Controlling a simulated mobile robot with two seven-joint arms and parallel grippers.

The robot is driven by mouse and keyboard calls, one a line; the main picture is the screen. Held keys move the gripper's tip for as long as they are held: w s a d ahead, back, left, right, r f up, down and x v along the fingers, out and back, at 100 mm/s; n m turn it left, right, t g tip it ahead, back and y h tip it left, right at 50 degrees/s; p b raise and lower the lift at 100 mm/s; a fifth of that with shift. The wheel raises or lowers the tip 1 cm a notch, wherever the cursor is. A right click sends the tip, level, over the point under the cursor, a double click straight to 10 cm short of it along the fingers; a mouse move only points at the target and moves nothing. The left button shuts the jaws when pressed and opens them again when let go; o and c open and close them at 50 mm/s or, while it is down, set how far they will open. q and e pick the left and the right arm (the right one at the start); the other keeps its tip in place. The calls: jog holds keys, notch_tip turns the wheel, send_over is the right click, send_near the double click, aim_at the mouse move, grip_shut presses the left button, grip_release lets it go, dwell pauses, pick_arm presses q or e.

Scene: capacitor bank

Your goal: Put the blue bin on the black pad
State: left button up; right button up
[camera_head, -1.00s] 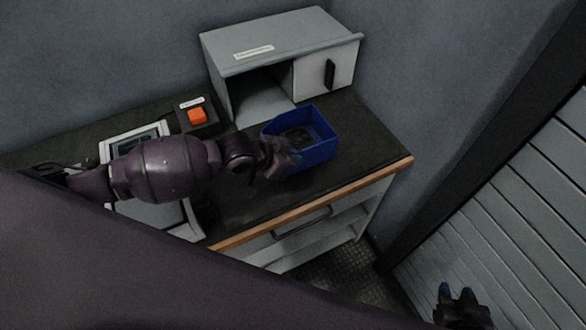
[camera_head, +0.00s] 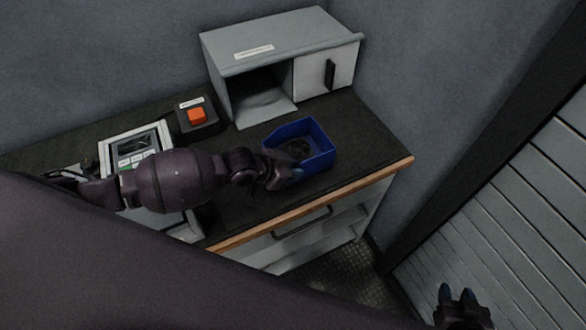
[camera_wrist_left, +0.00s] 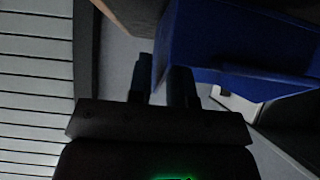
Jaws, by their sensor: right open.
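The blue bin (camera_head: 318,158) is on or just above the dark worktop, in front of the grey cabinet; I cannot tell whether its base touches. Something dark and round shows inside it. My left gripper (camera_head: 296,175) is at the bin's left front wall. In the left wrist view the fingers (camera_wrist_left: 163,80) stand close together at an edge of the blue bin (camera_wrist_left: 225,45), one on each side. My right gripper (camera_head: 461,294) is open and empty at the lower right, away from the worktop. I cannot make out a black pad apart from the dark worktop.
The grey cabinet (camera_head: 262,62) has an open compartment and a shut door with a black handle. An orange button box (camera_head: 197,116) and a panel with a screen (camera_head: 135,148) stand at the left. The worktop (camera_head: 365,150) is clear right of the bin.

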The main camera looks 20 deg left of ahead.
pick_arm(q)
jog(key=shift+o, duration=0.6)
jog(key=shift+r, duration=0.1)
jog(key=shift+r, duration=0.15)
jog(key=v, duration=1.2)
